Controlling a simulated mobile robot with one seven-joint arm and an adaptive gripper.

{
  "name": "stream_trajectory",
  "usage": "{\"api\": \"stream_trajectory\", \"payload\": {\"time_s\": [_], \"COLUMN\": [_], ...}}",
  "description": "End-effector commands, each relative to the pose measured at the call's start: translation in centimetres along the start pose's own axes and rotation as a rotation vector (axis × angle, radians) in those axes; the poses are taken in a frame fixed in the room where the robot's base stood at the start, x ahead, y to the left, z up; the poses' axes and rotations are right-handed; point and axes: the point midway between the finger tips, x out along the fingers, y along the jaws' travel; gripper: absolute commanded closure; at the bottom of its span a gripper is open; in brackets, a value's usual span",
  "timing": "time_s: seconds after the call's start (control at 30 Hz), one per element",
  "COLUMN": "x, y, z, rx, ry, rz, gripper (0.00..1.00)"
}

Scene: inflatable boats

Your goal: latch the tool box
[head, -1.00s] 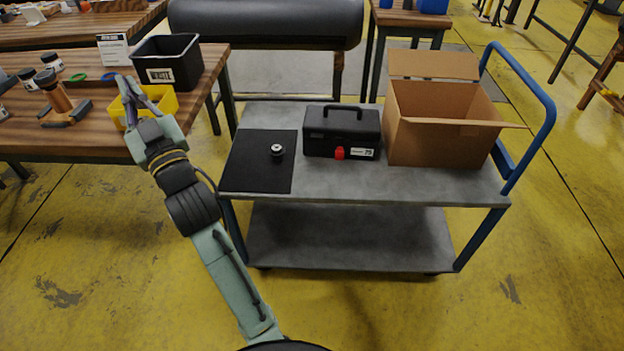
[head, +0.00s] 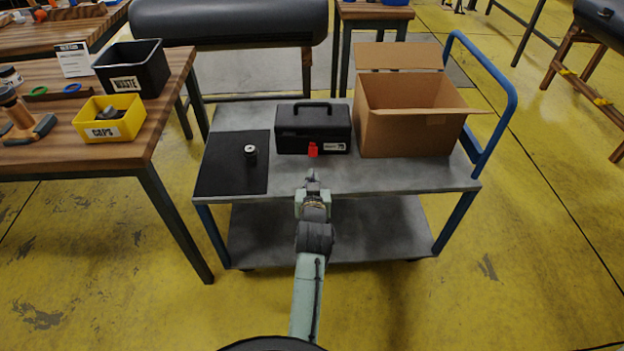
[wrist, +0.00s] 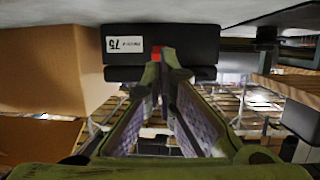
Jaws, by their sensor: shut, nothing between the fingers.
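The black tool box (head: 290,130) stands on the top of the grey cart with its lid down and its handle raised. Its red latch (head: 312,150) is at the front middle; I cannot tell whether it is fastened. My gripper (head: 311,177) is shut and empty, pointing at the box front just short of the latch. In the wrist view, which is upside down, the tool box (wrist: 188,40) with its white label lies straight ahead. The fingertips (wrist: 161,58) partly cover the red latch there, and I cannot tell whether they touch it.
An open cardboard box (head: 405,133) stands right of the tool box. A black mat (head: 225,175) with a small dark, silver-topped part (head: 250,152) lies left on the cart (head: 380,178). The wooden bench at left holds a yellow caps bin (head: 110,130) and a black waste bin (head: 150,75).

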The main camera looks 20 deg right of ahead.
Motion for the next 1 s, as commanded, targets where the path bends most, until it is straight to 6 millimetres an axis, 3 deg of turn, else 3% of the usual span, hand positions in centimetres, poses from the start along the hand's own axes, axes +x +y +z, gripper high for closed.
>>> {"api": "stream_trajectory", "payload": {"time_s": [0.43, 0.6, 1.0], "x": [6.0, 7.8, 9.2], "y": [0.0, -0.2, -0.1], "z": [1.7, 0.7, 0.4], "rx": [-0.005, -0.004, -0.001], "ry": [0.004, 0.004, 0.002], "rz": [-0.001, -0.002, -0.001], "gripper": [1.0, 1.0, 1.0]}}
